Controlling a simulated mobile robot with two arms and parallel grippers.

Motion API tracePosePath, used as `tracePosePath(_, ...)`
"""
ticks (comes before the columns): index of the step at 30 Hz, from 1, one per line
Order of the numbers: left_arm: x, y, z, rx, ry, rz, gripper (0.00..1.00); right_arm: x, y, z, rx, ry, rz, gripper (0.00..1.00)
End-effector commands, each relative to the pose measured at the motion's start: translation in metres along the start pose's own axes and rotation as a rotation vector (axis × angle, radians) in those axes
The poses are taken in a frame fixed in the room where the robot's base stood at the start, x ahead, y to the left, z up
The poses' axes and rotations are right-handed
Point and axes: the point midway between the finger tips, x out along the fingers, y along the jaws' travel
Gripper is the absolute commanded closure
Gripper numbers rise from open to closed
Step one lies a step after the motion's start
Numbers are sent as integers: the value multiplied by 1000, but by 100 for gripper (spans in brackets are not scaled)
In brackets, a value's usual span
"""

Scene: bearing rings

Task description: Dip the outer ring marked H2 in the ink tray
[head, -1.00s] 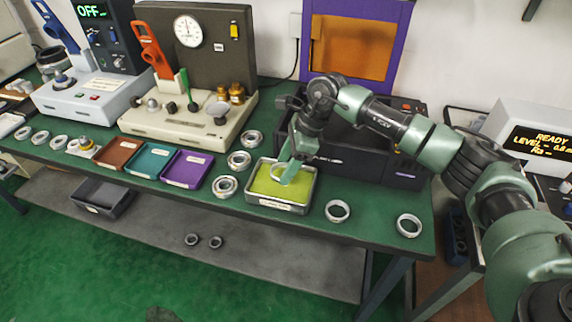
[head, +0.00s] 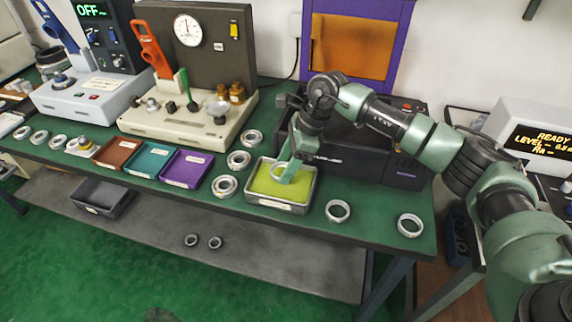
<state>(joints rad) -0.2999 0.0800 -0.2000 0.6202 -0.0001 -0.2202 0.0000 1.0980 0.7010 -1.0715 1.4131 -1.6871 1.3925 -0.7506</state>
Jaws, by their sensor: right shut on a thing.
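The ink tray (head: 256,203) is a grey tray with a yellow-green floor, near the front edge of the green bench. My right gripper (head: 287,172) points down into this tray from the right. It is shut on a pale metal ring (head: 276,171), which is partly hidden behind the green fingers. The ring is low inside the tray, over the yellow-green area; I cannot tell how far it touches the ink. No H2 mark can be read on it at this size. My left gripper is not in view.
Loose rings lie left of the tray (head: 225,187) and right of it (head: 338,211), (head: 410,225). Brown, teal (head: 147,160) and purple (head: 186,169) trays stand farther left. A cream gauge machine (head: 190,117) and a black box (head: 392,157) stand behind.

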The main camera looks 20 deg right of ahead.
Motion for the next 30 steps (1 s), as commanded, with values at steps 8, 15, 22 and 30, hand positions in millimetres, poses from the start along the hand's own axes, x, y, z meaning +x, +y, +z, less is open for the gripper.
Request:
tracePosePath(8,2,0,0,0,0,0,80,1,0,-1,0,0,-1,89)
tracePosePath(15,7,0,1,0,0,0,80,7,0,-3,0,0,-1,89)
tracePosePath(22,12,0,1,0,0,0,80,13,0,-5,0,0,-1,89)
tracePosePath(30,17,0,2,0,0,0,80,19,0,-8,-1,0,0,89)
